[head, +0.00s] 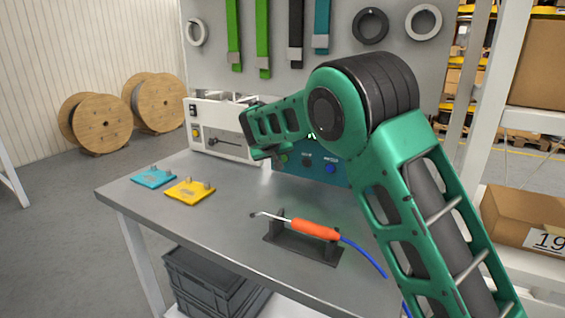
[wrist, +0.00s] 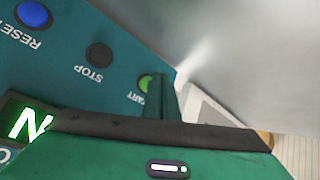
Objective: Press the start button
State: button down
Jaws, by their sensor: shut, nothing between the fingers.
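The teal control panel (head: 310,178) stands at the back of the grey bench, partly hidden by my green arm. In the wrist view its face (wrist: 75,75) carries a blue RESET button (wrist: 33,14), a black STOP button (wrist: 99,54) and the green START button (wrist: 145,82). My gripper (head: 264,153) is shut and empty, in front of the panel's left end. In the wrist view its fingertip (wrist: 166,82) overlaps the right edge of the START button and partly covers its label. I cannot tell whether it touches the button. A lit green display (wrist: 28,124) is partly hidden.
A white machine (head: 220,130) stands left of the panel. A teal plate (head: 153,178) and a yellow plate (head: 190,191) lie at the bench's left. An orange-handled tool (head: 314,230) rests on a dark stand, its blue cable trailing right. The bench's middle is clear.

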dwell(0.3)
jog(key=shift+s+a, duration=0.7)
jog(key=shift+s, duration=0.35)
jog(key=shift+s+a, duration=0.7)
jog(key=shift+s, duration=0.35)
